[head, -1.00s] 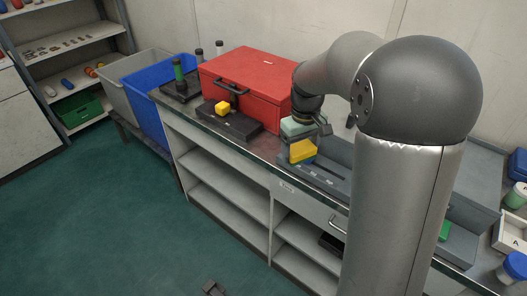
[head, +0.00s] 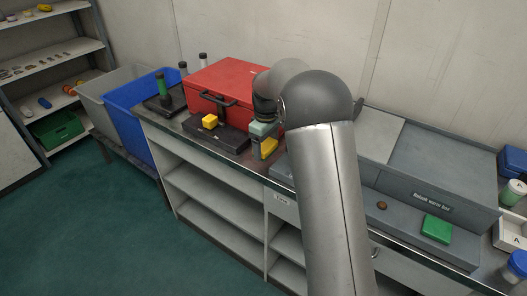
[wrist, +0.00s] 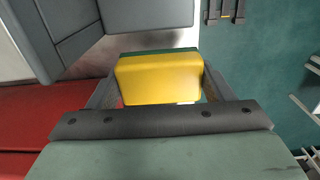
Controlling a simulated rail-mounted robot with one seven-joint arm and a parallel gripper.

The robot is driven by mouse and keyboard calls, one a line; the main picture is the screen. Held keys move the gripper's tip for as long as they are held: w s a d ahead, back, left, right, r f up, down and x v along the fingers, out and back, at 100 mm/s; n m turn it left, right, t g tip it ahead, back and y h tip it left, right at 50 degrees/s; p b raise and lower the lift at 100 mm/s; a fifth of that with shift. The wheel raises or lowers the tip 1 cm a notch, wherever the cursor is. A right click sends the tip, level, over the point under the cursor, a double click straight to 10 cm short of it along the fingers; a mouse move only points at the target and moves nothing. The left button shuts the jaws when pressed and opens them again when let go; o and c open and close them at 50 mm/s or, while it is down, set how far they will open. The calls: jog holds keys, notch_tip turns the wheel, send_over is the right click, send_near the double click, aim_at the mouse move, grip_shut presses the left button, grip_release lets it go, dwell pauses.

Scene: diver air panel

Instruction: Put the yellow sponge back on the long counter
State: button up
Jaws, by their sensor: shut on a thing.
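The yellow sponge (head: 269,147) is between the fingers of my gripper (head: 264,140), low over the long counter (head: 250,163). It is in the gap between the black tray and the grey panel. The wrist view shows the sponge (wrist: 160,78) gripped from both sides, with a green layer along its far edge. My gripper (wrist: 160,90) is shut on it. I cannot tell whether the sponge touches the counter. My arm hides part of the counter to the right.
The grey panel (head: 400,222), to the right, carries a green block (head: 437,229). Blue (head: 143,104) and grey bins stand at left. Counter between black tray and panel looks clear.

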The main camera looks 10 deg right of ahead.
jog(key=shift+w+a+f, duration=0.2)
jog(key=shift+w+f, duration=0.2)
jog(key=shift+f, duration=0.1)
jog(key=shift+w+a+f, duration=0.1)
jog(key=shift+w+f, duration=0.1)
jog(key=shift+f, duration=1.55)
jog(key=shift+f, duration=0.1)
jog(key=shift+f, duration=0.15)
jog(key=o, duration=0.9)
